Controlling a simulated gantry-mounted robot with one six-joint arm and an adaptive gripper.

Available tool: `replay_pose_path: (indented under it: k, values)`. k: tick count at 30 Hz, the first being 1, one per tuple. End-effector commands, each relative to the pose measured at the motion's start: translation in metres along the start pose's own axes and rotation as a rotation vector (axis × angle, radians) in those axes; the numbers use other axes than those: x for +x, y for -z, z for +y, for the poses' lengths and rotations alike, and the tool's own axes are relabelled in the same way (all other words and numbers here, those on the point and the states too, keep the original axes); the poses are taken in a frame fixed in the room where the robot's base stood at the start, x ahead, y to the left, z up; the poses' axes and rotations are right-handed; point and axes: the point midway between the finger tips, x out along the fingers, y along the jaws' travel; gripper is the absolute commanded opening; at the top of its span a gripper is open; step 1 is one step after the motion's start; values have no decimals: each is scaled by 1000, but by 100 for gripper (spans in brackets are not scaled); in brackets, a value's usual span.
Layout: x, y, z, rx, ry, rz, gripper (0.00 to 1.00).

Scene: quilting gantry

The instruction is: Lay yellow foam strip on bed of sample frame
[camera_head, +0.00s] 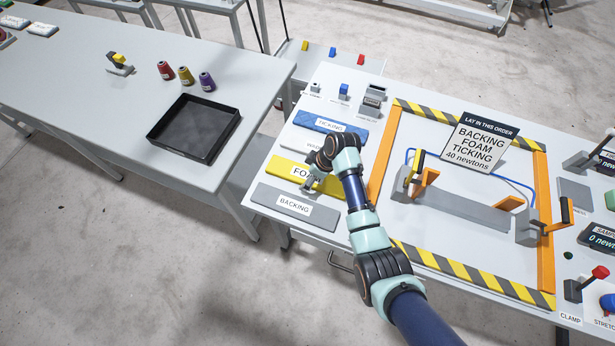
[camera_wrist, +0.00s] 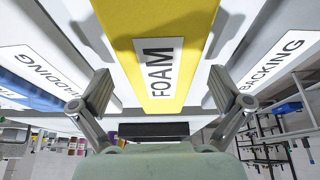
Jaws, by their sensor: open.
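The yellow foam strip (camera_head: 283,168) lies flat on the table at the left, with a white FOAM label. It fills the middle of the wrist view (camera_wrist: 200,20). My gripper (camera_head: 312,184) is over the strip's right part. In the wrist view my gripper (camera_wrist: 160,92) is open, with one finger to each side of the strip and nothing held. Whether the fingers touch the strip I cannot tell. The sample frame's long grey bed (camera_head: 465,210) lies at the right, between grey end blocks with orange-handled clamps. My arm hides part of the table between.
A grey BACKING strip (camera_head: 285,204), a white wadding strip (camera_head: 295,141) and a blue TICKING strip (camera_head: 350,132) lie near the foam. A sign (camera_head: 478,143) stands behind the bed. Striped and orange borders (camera_head: 385,155) surround the frame. A black tray (camera_head: 194,128) and thread cones are on the left table.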

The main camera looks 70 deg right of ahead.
Motion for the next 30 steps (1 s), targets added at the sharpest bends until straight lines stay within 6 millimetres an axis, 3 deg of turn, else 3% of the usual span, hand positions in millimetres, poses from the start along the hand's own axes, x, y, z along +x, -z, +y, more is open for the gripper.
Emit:
replay_pose_path:
  k: [5,12,15,23,26,30]
  values:
    - [0,0,0,0,0,0,97]
    - [0,0,0,0,0,0,57]
    - [0,0,0,0,0,0,52]
    - [-3,1,0,0,0,0,52]
    - [-10,4,0,0,0,0,52]
    - [-35,15,1,-1,-3,2,52]
